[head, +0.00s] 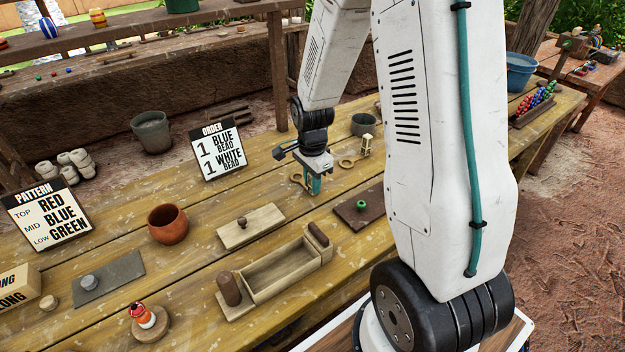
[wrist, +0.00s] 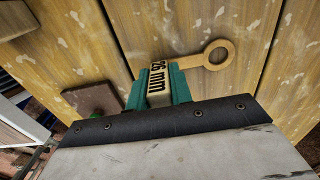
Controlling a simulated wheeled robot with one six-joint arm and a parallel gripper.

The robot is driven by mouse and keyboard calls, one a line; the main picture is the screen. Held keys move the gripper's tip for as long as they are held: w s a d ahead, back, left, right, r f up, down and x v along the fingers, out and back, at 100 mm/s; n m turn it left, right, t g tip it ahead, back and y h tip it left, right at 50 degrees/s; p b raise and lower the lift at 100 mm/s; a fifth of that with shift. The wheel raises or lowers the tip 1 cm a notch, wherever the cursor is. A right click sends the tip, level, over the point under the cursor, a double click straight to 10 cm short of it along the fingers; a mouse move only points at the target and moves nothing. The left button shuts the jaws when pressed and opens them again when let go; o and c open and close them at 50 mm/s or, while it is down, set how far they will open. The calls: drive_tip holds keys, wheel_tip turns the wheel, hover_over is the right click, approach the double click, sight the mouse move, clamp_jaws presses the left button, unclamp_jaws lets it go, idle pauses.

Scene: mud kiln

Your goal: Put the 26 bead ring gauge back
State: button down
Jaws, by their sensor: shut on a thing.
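My gripper (head: 314,186) is low over the wooden table, shut on the 26 mm ring gauge. In the wrist view my gripper's teal fingers (wrist: 159,86) clasp the gauge's block, marked "26 mm". The held gauge's wooden ring (wrist: 217,54) sticks out to the right there. In the head view this ring (head: 296,180) shows just left of the fingers. I cannot tell whether the gauge touches the table. A second ring gauge (head: 347,162), with a pale upright block at its end, is behind and right of my gripper.
A dark square board (head: 356,210) with a green bead lies close in front-right of my gripper. The order sign (head: 218,150) stands left. A grey bowl (head: 363,124) is behind. Bare planks lie left of my gripper.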

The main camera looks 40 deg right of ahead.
drive_tip(key=c, duration=1.3)
unclamp_jaws()
drive_tip(key=shift+o, duration=0.2)
drive_tip(key=shift+r, duration=0.1)
wheel_tip(320, 180, up, 12)
drive_tip(key=s+a+r+n, duration=0.3)
drive_tip(key=s+r+n, duration=0.1)
drive_tip(key=s+n, duration=0.2)
drive_tip(key=s+a+r+n, duration=0.4)
drive_tip(key=s+n, duration=0.2)
drive_tip(key=s, duration=0.3)
drive_tip(key=s+a+r+n+t, duration=0.1)
drive_tip(key=s+a+r+n, duration=0.2)
drive_tip(key=s+r+n, duration=0.2)
drive_tip(key=s+n, duration=0.1)
drive_tip(key=s, duration=0.2)
drive_tip(key=shift+s+a, duration=0.15)
drive_tip(key=shift+a, duration=0.25)
